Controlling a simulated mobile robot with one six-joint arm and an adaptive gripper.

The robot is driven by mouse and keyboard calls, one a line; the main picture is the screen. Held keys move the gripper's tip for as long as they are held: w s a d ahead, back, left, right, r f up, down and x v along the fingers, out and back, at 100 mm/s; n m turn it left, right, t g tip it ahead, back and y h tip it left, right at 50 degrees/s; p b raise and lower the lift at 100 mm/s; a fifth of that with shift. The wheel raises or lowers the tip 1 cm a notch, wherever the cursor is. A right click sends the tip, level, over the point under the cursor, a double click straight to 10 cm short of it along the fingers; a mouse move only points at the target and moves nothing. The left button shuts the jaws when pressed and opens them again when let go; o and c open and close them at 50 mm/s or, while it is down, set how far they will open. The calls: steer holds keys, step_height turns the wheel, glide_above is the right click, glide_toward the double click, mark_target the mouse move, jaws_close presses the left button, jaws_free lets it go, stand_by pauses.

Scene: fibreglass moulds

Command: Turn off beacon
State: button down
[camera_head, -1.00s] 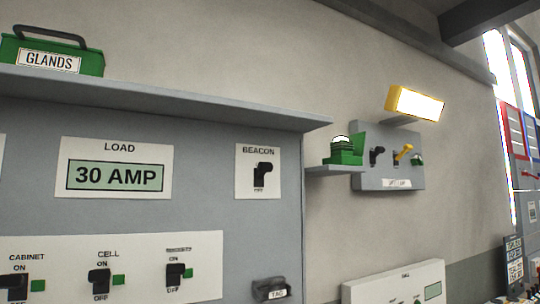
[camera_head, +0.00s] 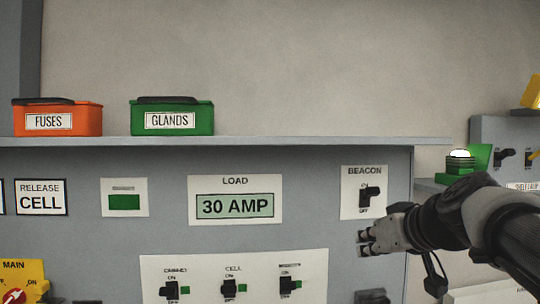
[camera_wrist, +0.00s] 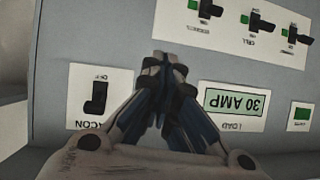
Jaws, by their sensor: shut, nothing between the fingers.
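The beacon switch is a black toggle (camera_head: 370,195) on a white plate marked BEACON (camera_head: 350,205), on the right of the grey panel. Its lever appears to be up, toward ON. It also shows in the wrist view, upside down, as a black toggle (camera_wrist: 96,98). My gripper (camera_head: 362,243) is shut and empty, just below the beacon plate. In the wrist view its fingertips (camera_wrist: 168,68) are beside the plate, apart from the toggle.
A LOAD display reading 30 AMP (camera_head: 235,207) is left of the plate. Below is a white plate with toggles including CELL (camera_head: 230,289). A ledge (camera_head: 300,141) above holds an orange FUSES box (camera_head: 58,118) and a green GLANDS box (camera_head: 172,117).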

steer(key=w+d+r+t+p, duration=0.1)
steer(key=d+r+p, duration=0.1)
steer(key=d+r, duration=0.1)
steer(key=w+d+r+h+p, duration=0.1)
steer(key=w+d+r, duration=0.1)
steer(key=r, duration=0.4)
steer(key=w+d+r+t+p, duration=0.1)
steer(key=w+d+r+p, duration=0.1)
steer(key=d+r, duration=0.2)
steer(key=shift+w+r+t+p, duration=0.25)
steer(key=shift+r+t+p, duration=0.05)
steer(key=shift+r, duration=0.35)
steer(key=p, duration=0.3)
glide_above(369, 194)
steer(key=d, duration=0.2)
steer(key=f, duration=0.2)
steer(key=shift+w+a+f, duration=0.25)
steer(key=shift+f, duration=0.1)
steer(key=shift+s+f, duration=0.1)
steer(key=shift+f, duration=0.05)
steer(key=shift+s+f+b, duration=0.1)
steer(key=shift+f+b, duration=0.15)
steer(key=shift+b, duration=0.95)
steer(key=shift+r+t, duration=0.1)
steer(key=shift+t, duration=0.2)
steer(key=shift+b, duration=0.3)
steer(key=shift+s+b, duration=0.15)
steer(key=shift+b, duration=1.05)
